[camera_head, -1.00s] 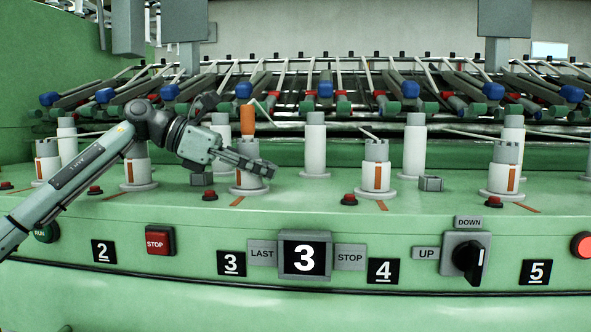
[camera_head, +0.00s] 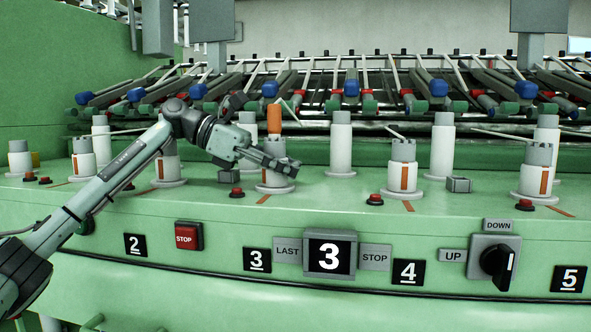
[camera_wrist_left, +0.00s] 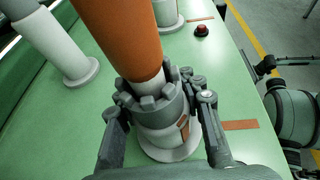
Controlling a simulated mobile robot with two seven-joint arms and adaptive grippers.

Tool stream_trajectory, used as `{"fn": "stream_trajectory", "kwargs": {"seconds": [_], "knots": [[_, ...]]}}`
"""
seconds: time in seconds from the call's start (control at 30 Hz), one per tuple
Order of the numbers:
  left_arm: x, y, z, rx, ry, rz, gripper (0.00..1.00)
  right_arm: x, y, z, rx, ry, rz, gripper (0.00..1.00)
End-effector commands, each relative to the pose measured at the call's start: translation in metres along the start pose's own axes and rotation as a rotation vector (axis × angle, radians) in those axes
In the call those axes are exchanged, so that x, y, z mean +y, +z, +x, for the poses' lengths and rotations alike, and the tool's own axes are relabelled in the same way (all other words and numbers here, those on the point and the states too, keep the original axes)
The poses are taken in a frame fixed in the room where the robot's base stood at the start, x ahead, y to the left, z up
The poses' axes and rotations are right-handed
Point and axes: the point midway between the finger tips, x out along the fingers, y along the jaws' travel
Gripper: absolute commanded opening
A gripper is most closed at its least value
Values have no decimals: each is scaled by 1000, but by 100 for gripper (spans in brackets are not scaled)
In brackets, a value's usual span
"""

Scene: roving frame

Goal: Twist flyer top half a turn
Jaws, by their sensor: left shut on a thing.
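The flyer top is a grey notched crown on a white post; in the left wrist view the flyer top (camera_wrist_left: 160,105) sits under an orange tube (camera_wrist_left: 120,40). My left gripper (camera_wrist_left: 160,120) has one finger on each side of the crown and is shut on it. An orange stripe on the post's side shows in the wrist view.
Similar white posts stand on both sides, one at right (camera_head: 403,170). Red buttons (camera_head: 375,199) sit on the green ledge. A black rotary switch (camera_head: 496,262) and a red stop button (camera_head: 189,236) are on the front panel. Bobbin arms line the back.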

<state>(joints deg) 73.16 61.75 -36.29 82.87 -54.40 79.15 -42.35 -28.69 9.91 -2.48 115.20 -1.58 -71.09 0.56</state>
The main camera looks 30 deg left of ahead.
Motion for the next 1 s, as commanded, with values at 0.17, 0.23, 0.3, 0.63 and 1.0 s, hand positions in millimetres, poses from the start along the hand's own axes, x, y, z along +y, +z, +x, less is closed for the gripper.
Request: {"fn": "stream_trajectory", "kwargs": {"seconds": [0.17,0.23,0.3,0.63,1.0], "knots": [[0,0,0,1,0,-1,47,2,3,0,-4,4,-4,64],[0,0,0,1,0,0,56,2,4,0,-6,5,-5,64],[0,0,0,1,0,0,61,3,5,0,-7,5,-5,64],[0,0,-4,0,2,0,61,3,0,-1,0,4,-2,64],[1,1,-61,-1,3,0,61,2,1,0,-2,3,-2,64]]}}
